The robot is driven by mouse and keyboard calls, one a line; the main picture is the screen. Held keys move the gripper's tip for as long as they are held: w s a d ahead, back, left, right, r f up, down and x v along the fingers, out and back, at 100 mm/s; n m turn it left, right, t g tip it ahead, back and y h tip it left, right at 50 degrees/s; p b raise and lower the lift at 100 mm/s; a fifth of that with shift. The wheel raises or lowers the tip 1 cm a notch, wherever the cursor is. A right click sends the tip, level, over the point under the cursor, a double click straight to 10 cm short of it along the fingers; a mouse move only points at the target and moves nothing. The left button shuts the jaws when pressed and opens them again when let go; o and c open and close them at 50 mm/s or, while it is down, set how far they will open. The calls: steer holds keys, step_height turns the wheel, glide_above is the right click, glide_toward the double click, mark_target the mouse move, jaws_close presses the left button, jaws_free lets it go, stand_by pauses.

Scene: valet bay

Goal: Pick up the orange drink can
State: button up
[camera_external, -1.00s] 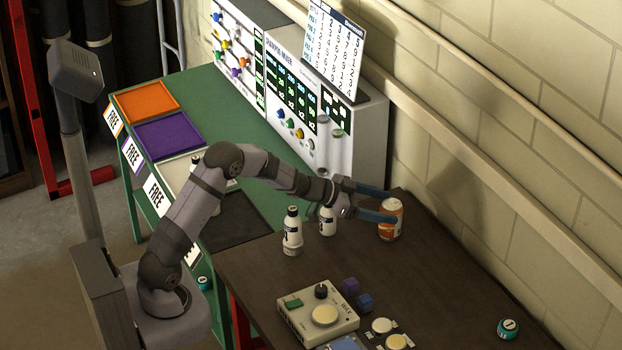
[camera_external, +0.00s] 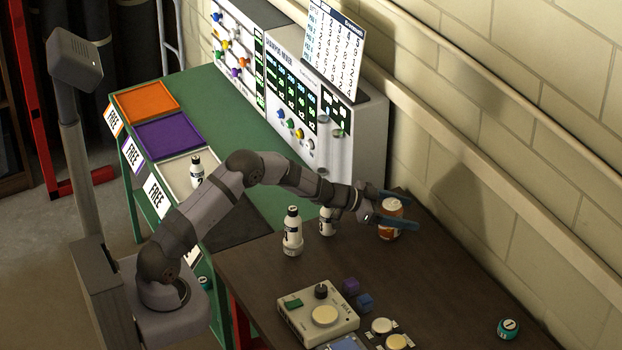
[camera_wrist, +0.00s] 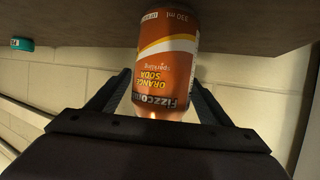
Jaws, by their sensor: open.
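The orange drink can (camera_external: 388,233) stands upright on the brown table near the wall. In the wrist view the can (camera_wrist: 166,60) appears upside down, with "Orange Soda" on its label. My gripper (camera_external: 385,208) is open, and its blue fingers reach to either side of the can in the external view. In the wrist view my gripper's dark fingers (camera_wrist: 158,92) flank the can's near end, with a gap visible on each side. The near finger hides part of the can in the external view.
Two white bottles (camera_external: 292,232) (camera_external: 327,221) stand left of the can. A teal can (camera_external: 508,328) is at the right, also in the wrist view (camera_wrist: 22,44). A control box (camera_external: 318,313) and small cubes (camera_external: 350,286) are in front. The wall (camera_external: 480,170) is close behind.

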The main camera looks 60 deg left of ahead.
steer(key=c, duration=1.4)
steer(key=shift+w+r, duration=0.1)
steer(key=shift+r, duration=0.05)
step_height(320, 180, up, 10)
